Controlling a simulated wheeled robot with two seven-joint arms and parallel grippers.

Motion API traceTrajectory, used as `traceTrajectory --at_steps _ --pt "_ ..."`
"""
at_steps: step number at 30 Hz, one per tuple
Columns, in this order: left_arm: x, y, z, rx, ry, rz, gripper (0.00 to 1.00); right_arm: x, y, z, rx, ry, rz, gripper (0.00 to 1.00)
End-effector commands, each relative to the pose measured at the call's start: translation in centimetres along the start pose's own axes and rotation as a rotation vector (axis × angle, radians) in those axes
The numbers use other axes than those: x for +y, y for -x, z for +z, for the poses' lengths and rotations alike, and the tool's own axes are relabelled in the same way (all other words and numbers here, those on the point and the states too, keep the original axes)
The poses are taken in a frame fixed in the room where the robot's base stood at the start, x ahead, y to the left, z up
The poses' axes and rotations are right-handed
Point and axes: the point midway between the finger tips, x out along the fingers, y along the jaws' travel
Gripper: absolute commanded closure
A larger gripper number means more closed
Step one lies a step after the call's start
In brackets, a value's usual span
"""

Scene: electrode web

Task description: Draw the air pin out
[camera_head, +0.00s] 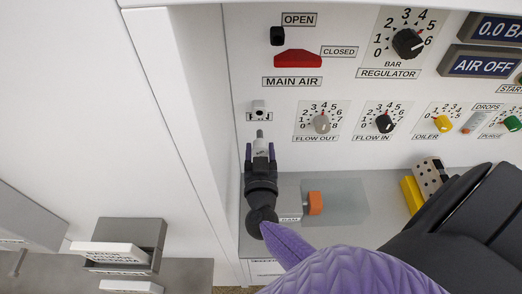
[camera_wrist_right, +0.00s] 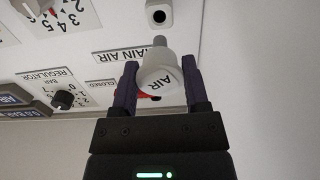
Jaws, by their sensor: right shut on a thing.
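The air pin (camera_head: 260,147) is a pale grey-white plug with a thin metal tip; its end is marked AIR in the right wrist view (camera_wrist_right: 161,82). My right gripper (camera_head: 259,155) is shut on it, one dark purple finger on each side, as the right wrist view (camera_wrist_right: 160,72) also shows. The pin's tip points up towards a small white socket (camera_head: 258,108) on the panel. The socket's dark hole shows bare in the right wrist view (camera_wrist_right: 159,16), and the pin is apart from it. My left gripper is out of view.
Above the socket is the red MAIN AIR handle (camera_head: 298,59), beside the CLOSED label. Flow knobs (camera_head: 322,123) sit right of the socket. Below, a grey shelf (camera_head: 385,189) carries an orange block (camera_head: 315,203) and a yellow block (camera_head: 411,194). A white side wall (camera_head: 205,110) stands close left.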

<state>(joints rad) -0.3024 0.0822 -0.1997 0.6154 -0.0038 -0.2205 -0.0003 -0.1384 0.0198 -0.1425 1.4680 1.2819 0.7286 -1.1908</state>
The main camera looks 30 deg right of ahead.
Motion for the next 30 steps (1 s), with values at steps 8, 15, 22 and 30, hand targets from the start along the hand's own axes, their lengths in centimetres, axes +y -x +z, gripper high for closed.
traceTrajectory --at_steps 8,15,22,30 --pt "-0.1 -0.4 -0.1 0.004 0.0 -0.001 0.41 0.0 -3.5 0.1 0.002 0.001 0.001 1.0" --pt "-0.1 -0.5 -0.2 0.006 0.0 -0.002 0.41 0.1 -4.6 0.0 0.0 0.0 0.001 1.0" --pt "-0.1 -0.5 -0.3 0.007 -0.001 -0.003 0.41 0.1 -4.7 0.0 0.0 0.0 0.0 1.0" --pt "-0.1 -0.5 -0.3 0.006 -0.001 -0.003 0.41 0.1 -4.6 0.0 -0.001 0.0 0.0 1.0"
